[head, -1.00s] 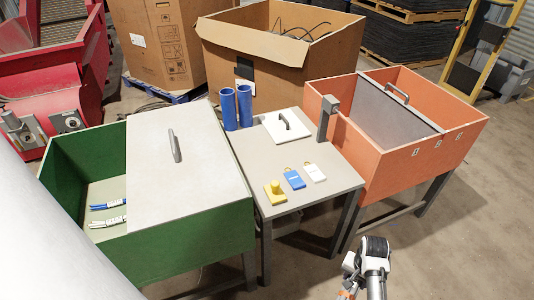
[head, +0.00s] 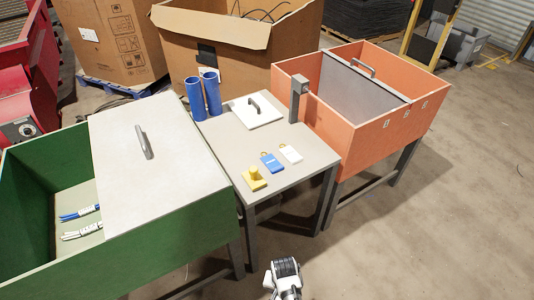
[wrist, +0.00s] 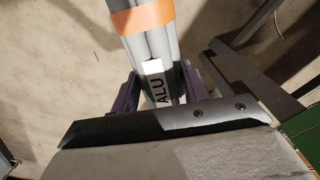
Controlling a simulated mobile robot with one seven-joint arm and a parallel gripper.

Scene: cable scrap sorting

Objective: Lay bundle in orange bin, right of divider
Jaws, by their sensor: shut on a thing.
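A bundle of grey cables (wrist: 152,45) with an orange band and a white tag reading ALU shows in the wrist view. My gripper (wrist: 160,92) is shut on it near the tag; the bundle's far end runs out of the top of the picture. In the head view only a piece of my arm shows at the bottom edge; the gripper and bundle are out of that view. The orange bin (head: 350,138) stands on legs at the upper right, beyond my arm. A grey divider panel (head: 350,85) with a handle crosses it. The floor of its right part is hidden.
A grey table (head: 225,142) with blue tubes (head: 203,95), a yellow block, tags and a white lid stands left of the bin. A grey post (head: 297,98) rises at the bin's left corner. A green bin (head: 170,255) stands at left. Floor at right is clear.

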